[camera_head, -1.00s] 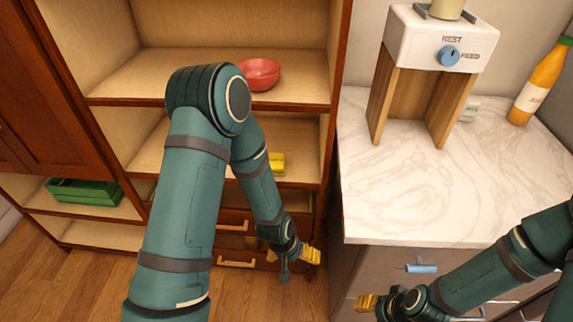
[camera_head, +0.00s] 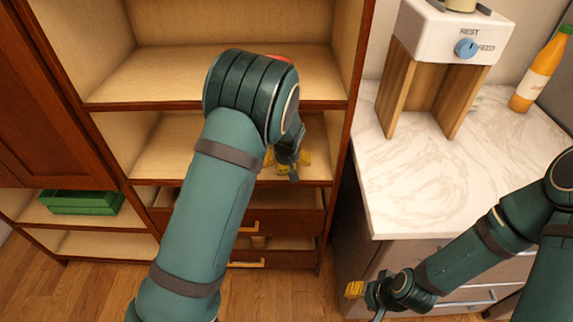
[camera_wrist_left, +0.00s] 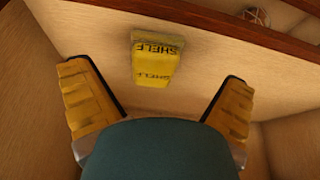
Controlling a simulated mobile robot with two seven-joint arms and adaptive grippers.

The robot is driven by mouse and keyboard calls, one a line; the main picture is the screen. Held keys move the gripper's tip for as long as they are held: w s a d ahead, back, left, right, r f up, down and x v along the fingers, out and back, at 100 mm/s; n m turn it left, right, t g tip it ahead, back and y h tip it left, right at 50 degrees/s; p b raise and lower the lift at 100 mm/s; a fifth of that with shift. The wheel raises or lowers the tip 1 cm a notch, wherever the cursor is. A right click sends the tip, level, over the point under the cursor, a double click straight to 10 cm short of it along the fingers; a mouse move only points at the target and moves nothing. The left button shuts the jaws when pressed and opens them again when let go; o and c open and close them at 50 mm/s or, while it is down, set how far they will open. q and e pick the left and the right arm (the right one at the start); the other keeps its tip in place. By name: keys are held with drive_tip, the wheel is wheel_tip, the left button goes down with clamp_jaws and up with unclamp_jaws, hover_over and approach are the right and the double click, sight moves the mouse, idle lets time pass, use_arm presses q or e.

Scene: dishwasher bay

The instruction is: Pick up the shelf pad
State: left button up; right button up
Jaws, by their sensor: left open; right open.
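The shelf pad (camera_wrist_left: 154,62) is a yellow block with a greyish layer along one edge and the word SHELF on it. It rests on a wooden shelf board and lies beyond and between my left fingertips in the left wrist view. In the head view only a small yellow part of it (camera_head: 283,170) shows behind my left gripper (camera_head: 287,157). That gripper is open and empty at the middle shelf, apart from the pad as the wrist view shows it. My right gripper (camera_head: 356,289) is open, low in front of the counter drawers.
The wooden cabinet (camera_head: 220,106) has side walls and a shelf board above the pad. A red bowl (camera_head: 279,57) is mostly hidden behind my left arm. A green crate (camera_head: 82,202) sits lower left. The marble counter (camera_head: 420,190) holds a dispenser (camera_head: 445,35) and an orange bottle (camera_head: 533,80).

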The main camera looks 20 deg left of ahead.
sight(287, 167)
use_arm(q)
drive_tip(key=x, duration=0.2)
drive_tip(key=b+x, duration=0.1)
drive_tip(key=x, duration=0.2)
drive_tip(key=shift+w+d+f, duration=0.1)
drive_tip(key=shift+w+f, duration=0.1)
drive_tip(key=shift+w, duration=0.15)
drive_tip(key=c, duration=1.2)
